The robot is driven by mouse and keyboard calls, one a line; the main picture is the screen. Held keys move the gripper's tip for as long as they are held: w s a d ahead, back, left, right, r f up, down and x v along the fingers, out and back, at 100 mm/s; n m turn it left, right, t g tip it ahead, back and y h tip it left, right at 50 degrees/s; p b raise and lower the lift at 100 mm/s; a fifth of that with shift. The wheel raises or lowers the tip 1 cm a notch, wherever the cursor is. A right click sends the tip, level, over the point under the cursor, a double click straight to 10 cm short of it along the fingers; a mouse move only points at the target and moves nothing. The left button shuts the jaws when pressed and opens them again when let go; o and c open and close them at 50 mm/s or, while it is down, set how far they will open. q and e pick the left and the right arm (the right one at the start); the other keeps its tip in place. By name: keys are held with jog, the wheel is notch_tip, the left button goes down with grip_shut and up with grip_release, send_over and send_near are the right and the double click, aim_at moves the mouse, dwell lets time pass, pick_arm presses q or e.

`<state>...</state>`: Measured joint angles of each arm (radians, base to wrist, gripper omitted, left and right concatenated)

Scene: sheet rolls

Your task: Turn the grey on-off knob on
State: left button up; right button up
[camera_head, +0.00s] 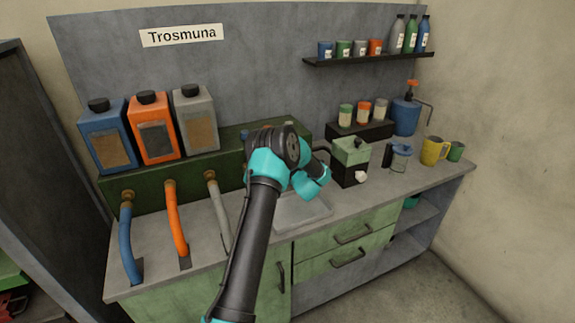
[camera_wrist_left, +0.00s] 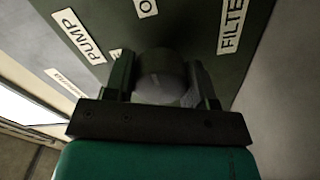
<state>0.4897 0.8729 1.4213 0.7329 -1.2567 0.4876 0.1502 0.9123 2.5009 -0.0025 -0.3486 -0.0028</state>
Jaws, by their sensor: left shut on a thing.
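A round grey knob (camera_wrist_left: 159,66) sits on a dark green panel (camera_wrist_left: 190,25) in the left wrist view. My left gripper (camera_wrist_left: 160,80) has one finger on each side of the knob and is shut on it. White labels PUMP (camera_wrist_left: 79,36) and FILTER (camera_wrist_left: 231,24) are on the panel, with partly hidden labels near the knob. In the head view my arm covers the knob and the gripper's fingers. How far the knob is turned cannot be told. My right gripper is in neither view.
A long green box (camera_head: 150,188) carries blue, orange and grey canisters, with matching hoses below. A shallow grey tray (camera_head: 300,212) lies on the counter beside my arm. A small green-topped machine (camera_head: 350,160), a glass jug (camera_head: 400,157) and a yellow mug (camera_head: 434,151) stand to the right.

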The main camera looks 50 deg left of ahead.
pick_arm(q)
jog(key=o, duration=0.9)
jog(key=v, duration=1.7)
jog(key=shift+d, duration=0.2)
